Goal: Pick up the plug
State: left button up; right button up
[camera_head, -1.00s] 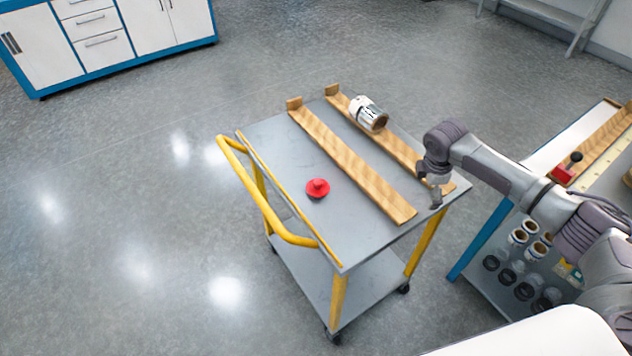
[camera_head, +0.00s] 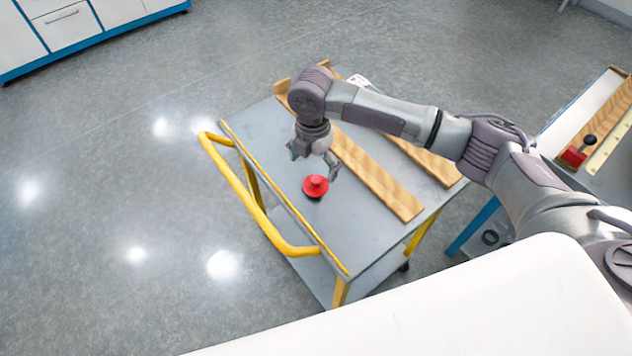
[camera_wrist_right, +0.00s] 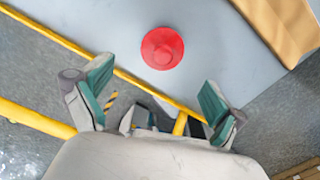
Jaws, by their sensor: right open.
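The red plug (camera_head: 316,186) sits upright on the grey top of the cart (camera_head: 372,235), between the yellow handle side and the wooden rails. It also shows in the right wrist view (camera_wrist_right: 162,48), beyond the fingertips and roughly between them. My right gripper (camera_head: 314,163) hangs above the cart top, just behind the plug in the head view. Its fingers are spread, and it is empty; it also shows in the right wrist view (camera_wrist_right: 155,85). The plug is apart from both fingers. My left gripper is in neither view.
Two wooden rails (camera_head: 375,180) lie along the cart top; my right arm passes over them and hides most of a white roll (camera_head: 358,80). A yellow handle (camera_head: 235,185) rises at the cart's left. A bench with a red-based tool (camera_head: 574,156) stands at the right.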

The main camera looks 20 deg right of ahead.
aim_at(315, 179)
jog(key=shift+w+a+f, duration=0.1)
jog(key=shift+w+f, duration=0.05)
jog(key=shift+f, duration=0.45)
jog(key=shift+w+f, duration=0.1)
jog(key=shift+f, duration=0.75)
jog(key=f, duration=0.2)
jog(key=f+p, duration=0.1)
jog(key=f, duration=0.1)
jog(key=shift+s+d+f, duration=0.1)
jog(key=shift+s+d, duration=0.2)
jog(key=shift+f, duration=0.25)
jog(key=shift+c, duration=0.4)
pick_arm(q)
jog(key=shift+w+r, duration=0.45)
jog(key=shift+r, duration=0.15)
pick_arm(e)
jog(key=c, duration=1)
